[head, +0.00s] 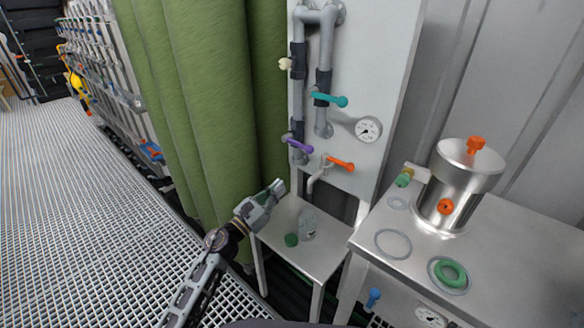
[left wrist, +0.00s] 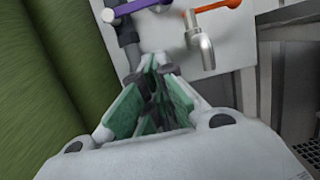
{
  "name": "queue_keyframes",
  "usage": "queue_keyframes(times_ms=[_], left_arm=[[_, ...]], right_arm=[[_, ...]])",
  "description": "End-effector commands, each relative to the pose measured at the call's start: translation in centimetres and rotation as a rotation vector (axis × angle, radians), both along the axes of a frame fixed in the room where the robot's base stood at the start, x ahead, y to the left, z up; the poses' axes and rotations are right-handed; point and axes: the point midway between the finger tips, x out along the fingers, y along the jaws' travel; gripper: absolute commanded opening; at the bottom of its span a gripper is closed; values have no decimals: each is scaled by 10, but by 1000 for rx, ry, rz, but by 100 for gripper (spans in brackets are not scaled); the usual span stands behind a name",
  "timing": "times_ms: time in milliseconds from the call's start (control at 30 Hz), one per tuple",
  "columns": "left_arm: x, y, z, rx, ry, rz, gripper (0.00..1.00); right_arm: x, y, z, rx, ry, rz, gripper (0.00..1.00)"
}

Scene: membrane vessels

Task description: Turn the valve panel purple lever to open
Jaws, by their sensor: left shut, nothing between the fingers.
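The purple lever (head: 299,146) is on the lower left pipe of the white valve panel (head: 383,50). It points right and slightly down, across the upright pipe. It also shows at the top of the left wrist view (left wrist: 138,7), cut by the frame's edge. My left gripper (head: 278,187) is below and left of the purple lever, apart from it. Its green-padded fingers (left wrist: 160,68) are shut and empty, pointing toward the panel below the lever. My right gripper is not in either view.
An orange lever (head: 341,163) with a spout sits right of the purple one. A teal lever (head: 331,99) and gauge (head: 368,129) are above. A small table (head: 325,258) below holds a clear bottle (head: 307,224). A green curtain (head: 190,90) hangs left; a steel vessel (head: 457,185) stands right.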

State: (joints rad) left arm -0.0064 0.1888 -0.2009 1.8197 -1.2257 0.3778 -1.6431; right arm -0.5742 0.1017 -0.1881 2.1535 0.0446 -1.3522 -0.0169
Motion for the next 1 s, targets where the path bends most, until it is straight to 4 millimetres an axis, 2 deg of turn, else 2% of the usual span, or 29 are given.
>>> queue_keyframes(times_ms=[367,1000], left_arm=[[15,-11,6,-2,-1,0,0],[60,-44,20,-3,-1,-1,0]], right_arm=[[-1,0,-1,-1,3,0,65],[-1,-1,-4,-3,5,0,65]])
